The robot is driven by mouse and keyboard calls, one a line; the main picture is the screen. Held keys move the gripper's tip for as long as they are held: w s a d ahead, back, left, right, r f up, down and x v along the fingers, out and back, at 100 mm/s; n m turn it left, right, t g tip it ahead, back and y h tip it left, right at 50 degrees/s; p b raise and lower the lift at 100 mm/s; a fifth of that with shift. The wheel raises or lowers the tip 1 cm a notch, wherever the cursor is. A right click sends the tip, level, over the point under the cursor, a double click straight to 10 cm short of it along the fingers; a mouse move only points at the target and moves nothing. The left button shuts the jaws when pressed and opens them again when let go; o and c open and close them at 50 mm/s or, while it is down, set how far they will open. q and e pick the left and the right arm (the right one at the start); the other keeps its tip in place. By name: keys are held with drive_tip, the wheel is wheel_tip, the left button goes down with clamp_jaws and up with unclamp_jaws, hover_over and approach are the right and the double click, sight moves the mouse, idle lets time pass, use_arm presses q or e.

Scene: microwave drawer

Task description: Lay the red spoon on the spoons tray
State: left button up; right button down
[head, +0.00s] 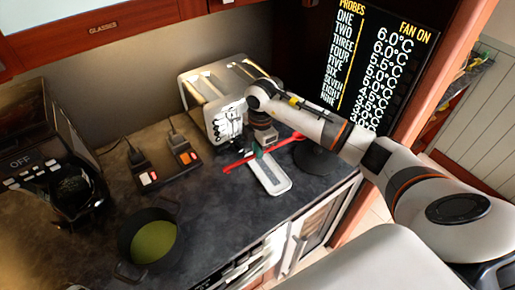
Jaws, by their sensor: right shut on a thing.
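The red spoon (240,162) is a long thin red shape on a slant, above or at the far end of a narrow white tray (277,186), which looks like the spoons tray. The tray lies on the dark counter. My right gripper (260,154) points down in front of the toaster and is shut on the red spoon near its middle. Its fingers hide part of the spoon and the tray's far end. I cannot tell whether the spoon touches the tray. My left gripper is out of view.
A toaster (194,89) stands close behind my right gripper. A socket block with plugs (152,178), a dark pot with green contents (125,238) and a coffee machine (62,170) are to the left. A dark round object (318,160) is right of the tray.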

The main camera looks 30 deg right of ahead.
sight(257, 175)
drive_tip(key=shift+w+f+b, duration=0.1)
drive_tip(key=shift+f+b, duration=2.85)
drive_tip(key=shift+f, duration=1.4)
drive_tip(key=c, duration=1.1)
unclamp_jaws()
drive_tip(key=shift+c, duration=0.2)
drive_tip(key=o, duration=0.6)
drive_tip(key=shift+c, duration=0.2)
drive_tip(key=shift+r, duration=0.1)
